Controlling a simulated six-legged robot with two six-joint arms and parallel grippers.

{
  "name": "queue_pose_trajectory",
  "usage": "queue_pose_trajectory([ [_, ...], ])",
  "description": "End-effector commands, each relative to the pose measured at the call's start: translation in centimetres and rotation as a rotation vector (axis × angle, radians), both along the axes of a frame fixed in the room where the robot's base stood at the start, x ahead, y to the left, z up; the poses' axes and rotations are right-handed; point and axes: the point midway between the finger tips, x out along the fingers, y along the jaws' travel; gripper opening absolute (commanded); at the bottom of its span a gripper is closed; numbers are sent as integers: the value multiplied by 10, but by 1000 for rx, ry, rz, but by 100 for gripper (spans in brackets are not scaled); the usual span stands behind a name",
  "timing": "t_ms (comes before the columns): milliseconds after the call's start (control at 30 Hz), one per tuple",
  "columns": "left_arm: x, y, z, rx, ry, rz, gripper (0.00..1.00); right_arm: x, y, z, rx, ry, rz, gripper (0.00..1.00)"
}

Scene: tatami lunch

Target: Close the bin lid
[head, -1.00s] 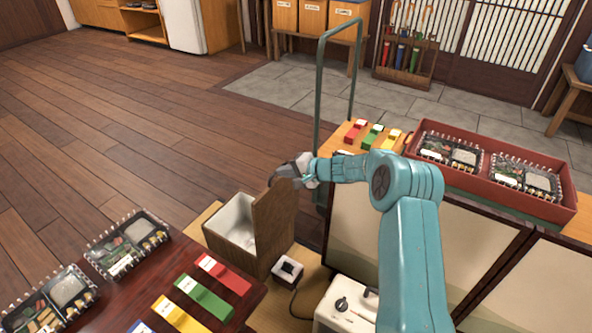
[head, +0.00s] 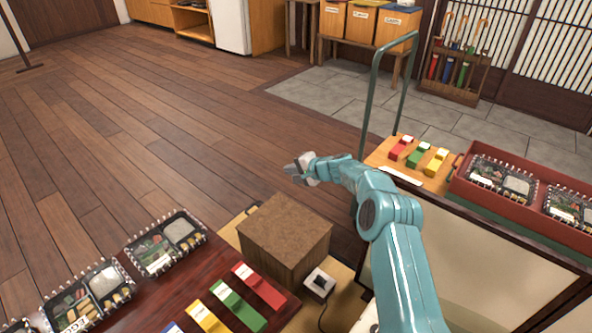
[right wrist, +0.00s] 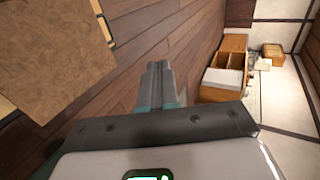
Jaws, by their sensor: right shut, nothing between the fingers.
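The bin (head: 284,255) is a brown wooden box standing beside the dark table. Its lid (head: 285,226) lies flat across the top and hides the inside. The lid also shows at the upper left of the right wrist view (right wrist: 50,50). My right gripper (head: 291,172) is above and beyond the lid's far edge, apart from it, with its fingers together and empty. Its fingers also show in the middle of the right wrist view (right wrist: 160,72). My left gripper is not in view.
A dark red table (head: 190,290) with bento boxes (head: 166,243) and coloured blocks (head: 238,306) is at the front left. A small switch box (head: 319,284) sits beside the bin. A cart with a green handle (head: 372,80) and a red tray (head: 460,187) stand right. Floor beyond is clear.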

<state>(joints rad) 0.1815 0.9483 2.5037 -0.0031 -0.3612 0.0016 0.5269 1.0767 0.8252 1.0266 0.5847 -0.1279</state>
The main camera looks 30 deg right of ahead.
Motion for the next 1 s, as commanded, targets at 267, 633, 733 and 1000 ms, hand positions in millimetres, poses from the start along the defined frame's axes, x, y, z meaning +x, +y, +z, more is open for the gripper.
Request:
queue_pose_trajectory([
  [267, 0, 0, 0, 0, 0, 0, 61, 4, 0, -1, -1, 0, 0, 0],
  [633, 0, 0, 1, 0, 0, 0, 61, 3, -1, 2, 0, -1, -1, 0],
  [733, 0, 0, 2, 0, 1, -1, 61, -5, -4, 7, 1, 0, 0, 0],
  [1000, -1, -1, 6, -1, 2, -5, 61, -52, -17, 34, 1, 0, -4, 0],
])
